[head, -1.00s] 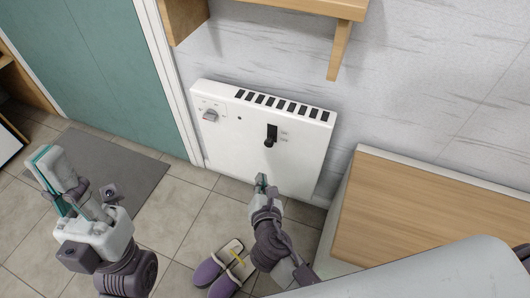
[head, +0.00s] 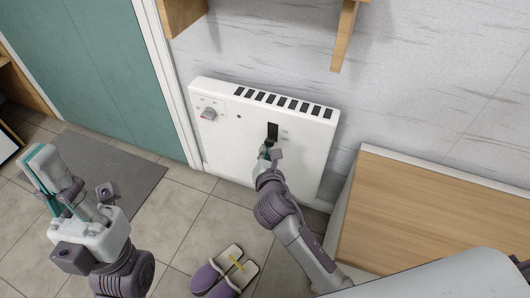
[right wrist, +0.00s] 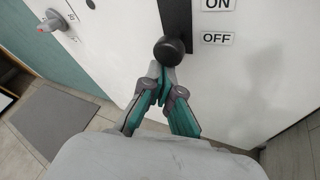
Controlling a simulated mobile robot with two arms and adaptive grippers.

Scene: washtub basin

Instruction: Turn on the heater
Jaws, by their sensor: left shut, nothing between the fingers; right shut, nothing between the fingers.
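The white heater (head: 235,165) hangs on the wall, with a row of dark vents on top. Its black switch lever (right wrist: 173,50) has a round knob, which sits low beside the OFF label (right wrist: 217,38); the ON label (right wrist: 218,4) is above. A dial (head: 208,113) is at the heater's upper left. My right gripper (right wrist: 160,72) is shut and empty, its fingertips just under the knob; whether they touch it I cannot tell. In the head view the right gripper (head: 268,152) partly hides the lever. My left gripper (head: 48,172) is shut and empty at the far left, away from the heater.
A wooden-topped bench (head: 430,215) stands right of the heater. A wooden shelf bracket (head: 345,35) is above. Purple slippers (head: 212,278) and a grey mat (head: 120,175) lie on the tiled floor. A teal door (head: 95,70) is at left.

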